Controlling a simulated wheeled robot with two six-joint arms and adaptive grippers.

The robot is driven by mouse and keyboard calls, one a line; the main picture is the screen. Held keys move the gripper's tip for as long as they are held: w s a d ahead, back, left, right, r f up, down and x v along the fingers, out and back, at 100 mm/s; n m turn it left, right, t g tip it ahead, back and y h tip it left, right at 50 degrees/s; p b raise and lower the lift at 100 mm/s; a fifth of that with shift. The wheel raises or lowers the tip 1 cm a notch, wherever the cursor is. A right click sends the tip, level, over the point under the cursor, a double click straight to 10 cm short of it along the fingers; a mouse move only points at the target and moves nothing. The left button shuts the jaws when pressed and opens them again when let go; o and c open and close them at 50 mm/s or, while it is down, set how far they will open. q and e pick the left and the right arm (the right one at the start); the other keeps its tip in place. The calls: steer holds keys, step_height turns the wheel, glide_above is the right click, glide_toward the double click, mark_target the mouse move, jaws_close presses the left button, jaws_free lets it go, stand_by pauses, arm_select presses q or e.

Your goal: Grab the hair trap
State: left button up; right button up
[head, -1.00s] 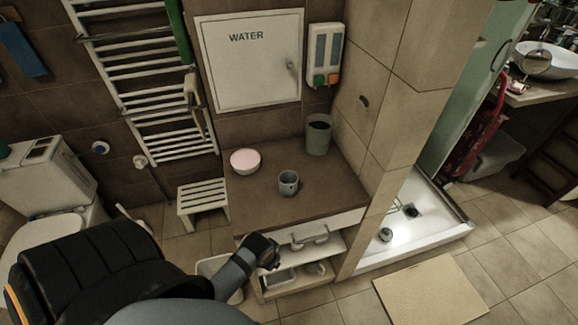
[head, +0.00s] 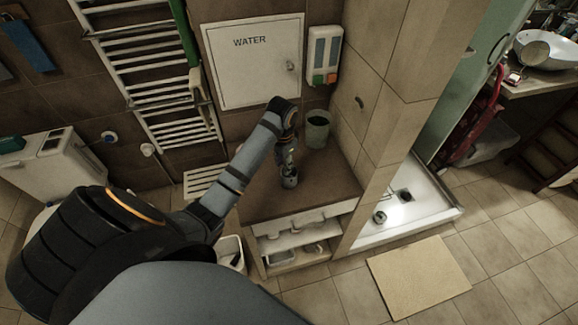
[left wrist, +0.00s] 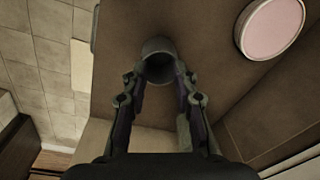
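I cannot be sure which of these is the hair trap. My left gripper (head: 288,170) points down over the brown counter at a grey cup (head: 290,182). In the left wrist view, my left gripper (left wrist: 159,82) is open, its fingers on either side of the cup (left wrist: 158,47). I cannot tell whether they touch it. My right gripper is not in view.
A pink-topped bowl (left wrist: 272,25) stands on the counter; my arm hides it in the head view. A grey-green bin (head: 317,130) stands at the counter's back right. A tiled wall (head: 395,130) separates counter and shower. A beige mat (head: 420,277) lies on the floor.

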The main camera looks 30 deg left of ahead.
mark_target(289, 181)
arm_select(q)
steer(key=w+a+r, duration=0.3)
steer(key=r, duration=0.2)
steer(key=shift+g, duration=0.3)
steer(key=f+b, duration=0.5)
steer(key=shift+w+d+f, duration=0.2)
steer(key=shift+w+d, duration=0.05)
steer(key=f+b, duration=0.1)
steer(key=b, duration=0.1)
steer(key=f+b, duration=0.2)
steer(key=shift+s+d+f, duration=0.1)
steer(key=shift+d+f, duration=0.1)
steer(key=shift+f, duration=0.1)
steer(key=shift+f+p, duration=0.3)
steer(key=shift+p, duration=0.35)
steer(key=shift+f, duration=0.4)
steer(key=shift+r, duration=0.1)
steer(key=shift+c, duration=1.2)
jaws_close()
